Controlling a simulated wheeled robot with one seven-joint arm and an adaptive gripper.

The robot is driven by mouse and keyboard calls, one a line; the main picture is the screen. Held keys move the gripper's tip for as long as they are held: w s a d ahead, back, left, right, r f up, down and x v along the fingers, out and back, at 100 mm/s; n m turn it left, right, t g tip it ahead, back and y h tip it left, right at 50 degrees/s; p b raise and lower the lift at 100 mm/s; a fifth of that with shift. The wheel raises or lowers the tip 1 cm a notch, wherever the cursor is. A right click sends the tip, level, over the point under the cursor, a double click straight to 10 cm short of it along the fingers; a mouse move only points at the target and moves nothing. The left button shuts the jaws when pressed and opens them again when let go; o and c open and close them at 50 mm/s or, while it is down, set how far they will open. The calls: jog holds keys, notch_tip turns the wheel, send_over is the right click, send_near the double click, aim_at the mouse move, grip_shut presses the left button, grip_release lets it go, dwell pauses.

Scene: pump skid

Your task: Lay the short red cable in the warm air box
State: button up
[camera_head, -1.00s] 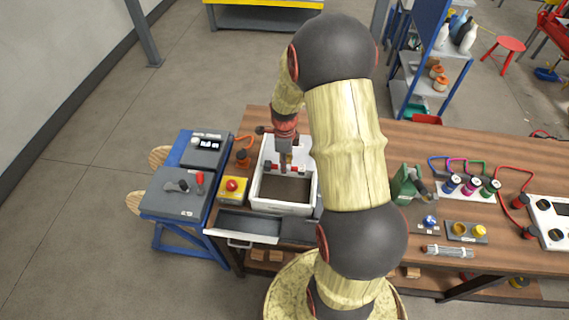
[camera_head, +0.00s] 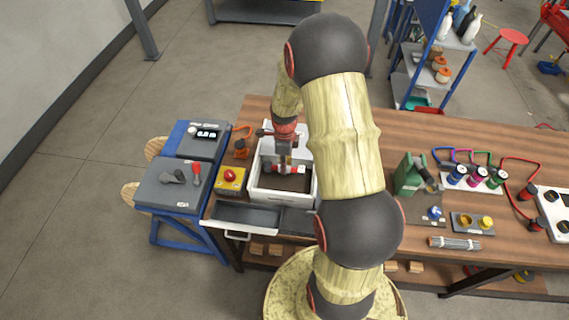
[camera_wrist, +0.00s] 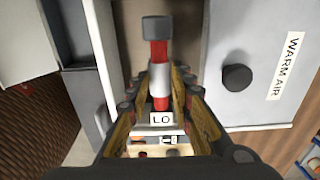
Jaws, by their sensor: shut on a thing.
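My gripper (camera_head: 284,166) is shut on the short red cable (camera_head: 267,167). In the wrist view, the cable (camera_wrist: 158,60) runs between the fingers, with red sections, a pale grey sleeve and a dark grey end cap pointing away. A small "LO" label shows by the fingers. The warm air box (camera_head: 256,190) is the white open-topped box with a dark brown floor, on the left of the bench. My gripper is over its opening, with the cable across it. I cannot tell whether the cable touches the floor. A panel marked "WARM AIR" (camera_wrist: 262,85) shows at right in the wrist view.
An orange-yellow box with a red button (camera_head: 231,178) stands close left of the warm air box. A green can (camera_head: 407,178) and several coloured connectors (camera_head: 477,177) stand to the right.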

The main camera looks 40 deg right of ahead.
jog(key=shift+f, duration=0.15)
dwell(0.5)
jog(key=shift+f+b, duration=0.3)
jog(key=shift+f, duration=0.05)
jog(key=shift+f+b, duration=2.1)
jog(key=shift+f, duration=1.4)
jog(key=o, duration=1.1)
notch_tip(320, 180, up, 12)
jog(key=shift+r, duration=0.1)
